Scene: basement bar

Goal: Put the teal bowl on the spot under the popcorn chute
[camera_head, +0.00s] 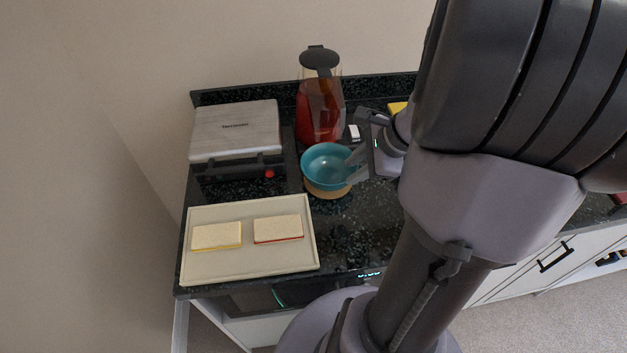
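The teal bowl (324,167) stands upright and looks empty, over a round tan disc (329,193) on the dark speckled counter. I cannot tell whether the bowl rests on the disc or hangs just above it. My gripper (354,167) reaches in from the right to the bowl's right rim. Its two grey fingers look apart, one by the inside of the rim and one lower by the outside. Contact with the rim is unclear. I cannot make out a popcorn chute or the spot under it. My arm hides much of the right side.
A glass jug with red contents (318,108) stands right behind the bowl. A silver closed appliance (235,130) is at the back left. A pale tray (208,270) with two sponges lies at the front left. A small white item (354,132) is behind my gripper.

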